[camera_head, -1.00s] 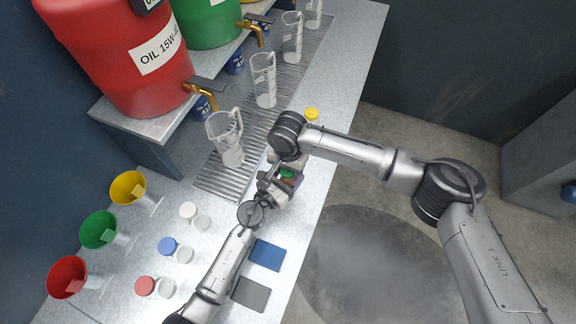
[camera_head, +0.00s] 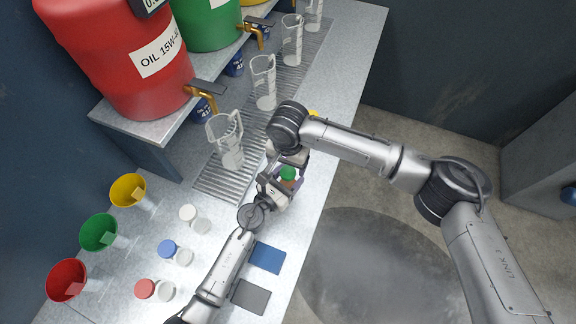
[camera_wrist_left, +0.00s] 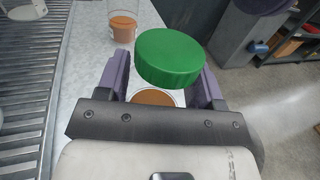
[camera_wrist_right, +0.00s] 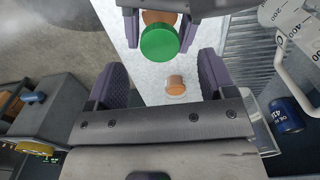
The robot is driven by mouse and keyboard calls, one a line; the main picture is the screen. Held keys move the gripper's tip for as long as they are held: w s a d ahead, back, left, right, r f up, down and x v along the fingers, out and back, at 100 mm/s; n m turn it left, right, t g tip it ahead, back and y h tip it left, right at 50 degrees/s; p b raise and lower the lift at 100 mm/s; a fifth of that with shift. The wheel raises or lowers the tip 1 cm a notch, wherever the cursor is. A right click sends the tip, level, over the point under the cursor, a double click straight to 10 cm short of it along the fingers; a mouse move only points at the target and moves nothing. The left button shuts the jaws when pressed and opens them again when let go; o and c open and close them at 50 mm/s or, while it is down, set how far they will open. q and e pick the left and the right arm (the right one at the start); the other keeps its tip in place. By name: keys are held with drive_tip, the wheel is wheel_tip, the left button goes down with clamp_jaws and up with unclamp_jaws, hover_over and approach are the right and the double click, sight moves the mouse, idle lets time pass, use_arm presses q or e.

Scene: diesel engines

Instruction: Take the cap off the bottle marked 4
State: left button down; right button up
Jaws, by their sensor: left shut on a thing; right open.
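A bottle with a green cap (camera_head: 288,173) is held above the bench by my left gripper (camera_head: 283,186). In the left wrist view the green cap (camera_wrist_left: 170,57) sits between the purple fingers, with brown content (camera_wrist_left: 153,98) showing below it. In the right wrist view the cap (camera_wrist_right: 160,43) and the brown bottle body (camera_wrist_right: 158,17) lie between the left fingers. My right gripper (camera_wrist_right: 160,78) is open and empty, with the cap ahead of its fingertips, apart from them. In the head view the right arm's wrist partly covers this spot. No number 4 is readable on the bottle.
A second brown-filled container (camera_wrist_right: 176,86) stands on the bench. A yellow cap (camera_head: 313,114) shows behind my right wrist. Measuring jugs (camera_head: 226,140) stand on the grate. White, blue and red caps, coloured funnels (camera_head: 99,231) and two flat pads (camera_head: 267,257) are at the lower left and front.

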drive_tip(key=shift+r, duration=0.3)
use_arm(q)
drive_tip(key=shift+c, duration=0.8)
unclamp_jaws()
drive_tip(key=v, duration=1.3)
use_arm(e)
drive_tip(key=shift+f, duration=0.15)
use_arm(q)
drive_tip(key=shift+s+a, duration=0.25)
drive_tip(key=shift+s, duration=0.1)
use_arm(e)
drive_tip(key=o, duration=0.3)
